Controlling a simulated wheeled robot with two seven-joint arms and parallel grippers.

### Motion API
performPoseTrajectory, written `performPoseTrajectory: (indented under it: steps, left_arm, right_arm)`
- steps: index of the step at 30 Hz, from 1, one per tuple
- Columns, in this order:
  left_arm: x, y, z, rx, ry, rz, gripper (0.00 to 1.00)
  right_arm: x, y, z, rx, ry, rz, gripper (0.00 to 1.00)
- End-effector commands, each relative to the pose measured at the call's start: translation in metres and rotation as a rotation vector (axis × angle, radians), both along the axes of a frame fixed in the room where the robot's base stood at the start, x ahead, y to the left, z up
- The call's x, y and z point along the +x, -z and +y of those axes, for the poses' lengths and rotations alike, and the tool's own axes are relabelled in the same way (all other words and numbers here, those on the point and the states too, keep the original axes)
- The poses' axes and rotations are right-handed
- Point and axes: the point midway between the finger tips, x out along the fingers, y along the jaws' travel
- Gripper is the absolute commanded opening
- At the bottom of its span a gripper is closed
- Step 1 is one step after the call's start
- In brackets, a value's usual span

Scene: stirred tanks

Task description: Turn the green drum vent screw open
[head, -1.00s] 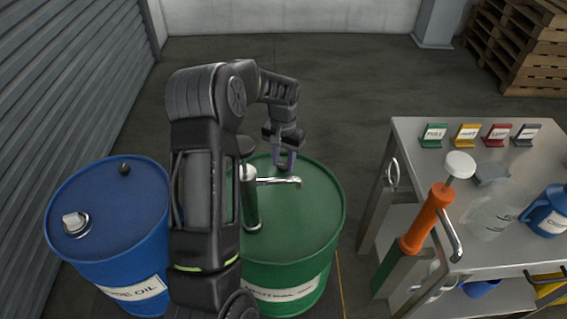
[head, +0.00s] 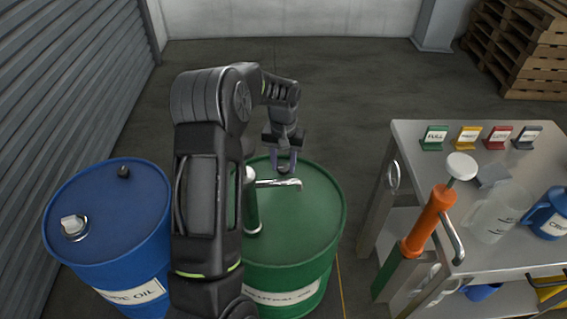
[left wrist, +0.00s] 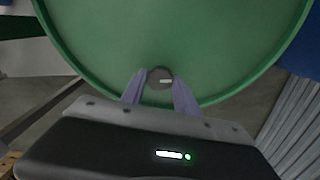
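The green drum (head: 310,215) stands upright in front of me, partly hidden by my left arm. Its vent screw (head: 284,169) is a small dark cap near the far rim of the lid. In the left wrist view the vent screw (left wrist: 160,78) is a dark round knob with a short pale mark. My left gripper (head: 284,164) points down over it, its two fingers apart on either side of the screw. In the left wrist view a narrow gap seems to show between fingers and knob. My right gripper is out of view.
A green pump (head: 252,205) with a chrome spout (head: 278,183) rises from the drum lid close to my gripper. A blue drum (head: 110,205) stands left. A metal cart (head: 420,155) with jugs, coloured signs and an orange pump (head: 430,222) beside it stands right.

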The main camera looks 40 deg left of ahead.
Motion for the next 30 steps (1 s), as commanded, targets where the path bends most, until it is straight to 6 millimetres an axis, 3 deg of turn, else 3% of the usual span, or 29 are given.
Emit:
performPoseTrajectory:
  steps: [6, 17, 30]
  left_arm:
    - [0.0, 0.0, 0.0, 0.0, 0.001, 0.0, 0.55]
    - [0.0, -0.005, 0.0, 0.001, 0.002, -0.002, 0.55]
    - [0.001, -0.068, 0.0, 0.001, 0.002, -0.002, 0.55]
  right_arm:
    - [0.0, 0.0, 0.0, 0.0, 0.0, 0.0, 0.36]
    - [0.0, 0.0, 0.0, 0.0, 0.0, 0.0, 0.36]
    - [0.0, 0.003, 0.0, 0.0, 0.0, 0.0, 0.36]
